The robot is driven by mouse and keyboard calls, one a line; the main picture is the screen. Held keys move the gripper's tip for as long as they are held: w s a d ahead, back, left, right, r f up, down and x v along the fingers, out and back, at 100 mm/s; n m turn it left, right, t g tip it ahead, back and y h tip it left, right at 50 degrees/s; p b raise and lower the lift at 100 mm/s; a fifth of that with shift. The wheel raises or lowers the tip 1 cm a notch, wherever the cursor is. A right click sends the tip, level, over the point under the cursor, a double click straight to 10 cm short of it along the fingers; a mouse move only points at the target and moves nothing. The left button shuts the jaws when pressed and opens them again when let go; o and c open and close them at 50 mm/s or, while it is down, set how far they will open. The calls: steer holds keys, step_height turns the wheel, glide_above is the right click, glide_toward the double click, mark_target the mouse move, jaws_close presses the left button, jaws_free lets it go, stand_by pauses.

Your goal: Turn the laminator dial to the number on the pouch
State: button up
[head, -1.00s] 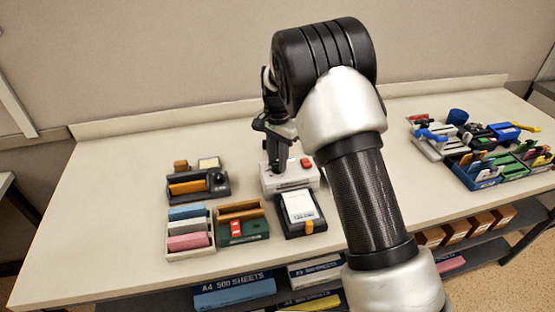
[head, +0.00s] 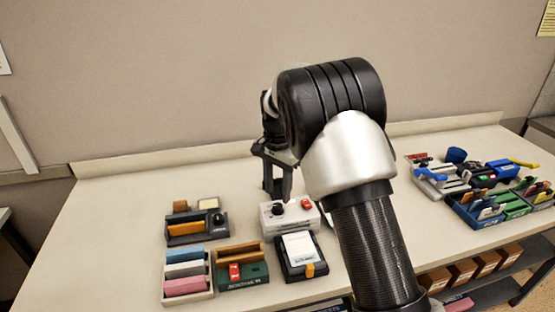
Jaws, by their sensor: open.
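A white box-shaped device (head: 290,222), which looks like the laminator, stands at the middle of the bench. On its top are a black dial (head: 278,208) and a red switch (head: 306,204). My gripper (head: 277,196) points down just behind and above the dial, open, with nothing between its fingers. It looks clear of the dial, but the exact gap is hard to tell. A white printed card (head: 300,246) lies in a black holder in front of the device; it may be the pouch. Its print and any dial marks are too small to read.
Left of the device are a dark tray with an orange block (head: 190,228), a tray of coloured pads (head: 186,290) and a green box (head: 243,277). Blue and green organisers (head: 480,216) stand at the right. The bench's left part is bare. My arm hides part of the right middle.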

mark_target(277, 205)
step_height(277, 205, up, 13)
steer(key=shift+f, duration=0.15)
stand_by(0.4)
